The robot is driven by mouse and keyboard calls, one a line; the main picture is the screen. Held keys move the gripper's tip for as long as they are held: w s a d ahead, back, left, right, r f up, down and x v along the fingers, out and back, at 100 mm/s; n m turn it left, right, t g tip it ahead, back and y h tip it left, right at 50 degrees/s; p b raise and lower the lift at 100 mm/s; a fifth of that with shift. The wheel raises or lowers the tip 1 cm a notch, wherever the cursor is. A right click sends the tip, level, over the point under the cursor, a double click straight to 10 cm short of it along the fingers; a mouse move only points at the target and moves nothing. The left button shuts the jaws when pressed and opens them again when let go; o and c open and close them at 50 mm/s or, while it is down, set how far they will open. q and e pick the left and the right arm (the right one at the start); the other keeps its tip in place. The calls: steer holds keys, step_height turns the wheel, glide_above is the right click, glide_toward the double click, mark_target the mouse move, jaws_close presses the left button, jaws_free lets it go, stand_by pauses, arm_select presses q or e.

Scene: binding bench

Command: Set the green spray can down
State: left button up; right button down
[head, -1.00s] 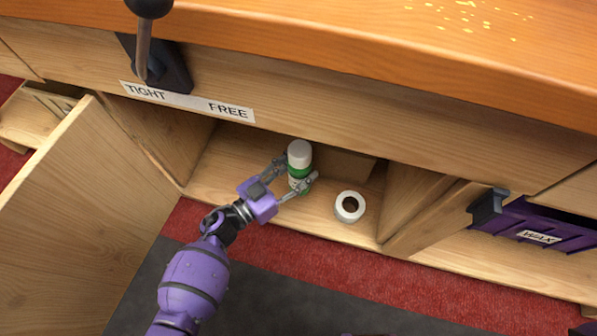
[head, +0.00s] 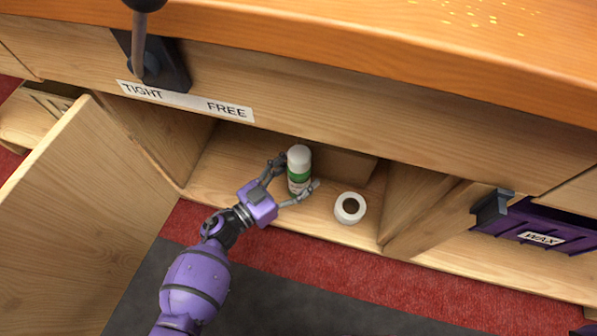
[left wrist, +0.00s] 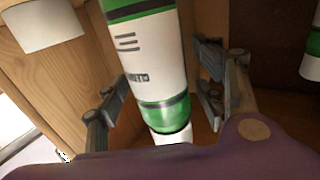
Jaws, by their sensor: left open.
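The green spray can (head: 299,178), white and green with a white cap, stands upright on the floor of the open cupboard (head: 230,180) in the head view. My left gripper (head: 299,172) is open, with one finger on each side of the can. In the left wrist view the can (left wrist: 155,60) fills the middle between the spread fingers (left wrist: 155,95), with gaps showing beside it. The can's base is partly hidden by a finger in the head view.
A white tape roll (head: 350,208) lies just right of the can. A cupboard door (head: 85,200) stands open at left. A purple WAX drawer (head: 540,230) is at right. The bench top (head: 330,45) overhangs. Another white-and-green object (left wrist: 312,55) shows at the wrist view's right edge.

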arm_select(q)
steer(key=p+v, duration=0.4)
steer(key=v, duration=0.8)
arm_select(e)
steer(key=v, duration=0.3)
steer(key=shift+s+d+r, duration=0.1)
steer(key=shift+s+d, duration=0.05)
steer(key=shift+s, duration=0.2)
arm_select(q)
steer(key=shift+s, duration=0.1)
steer(key=s+a+f+n+y, duration=0.2)
steer(key=s+a+n+y, duration=0.3)
steer(key=s, duration=0.5)
steer(key=s+a+f+n+y, duration=0.2)
steer(key=s+a+y, duration=0.5)
steer(key=s, duration=0.3)
steer(key=s+r+n+g+y, duration=0.1)
steer(key=s+g, duration=0.5)
steer(key=s, duration=1.3)
steer(key=shift+a+r+n+y, duration=0.4)
steer(key=shift+r+n, duration=0.1)
steer(key=shift+r, duration=0.3)
arm_select(e)
steer(key=shift+w, duration=0.1)
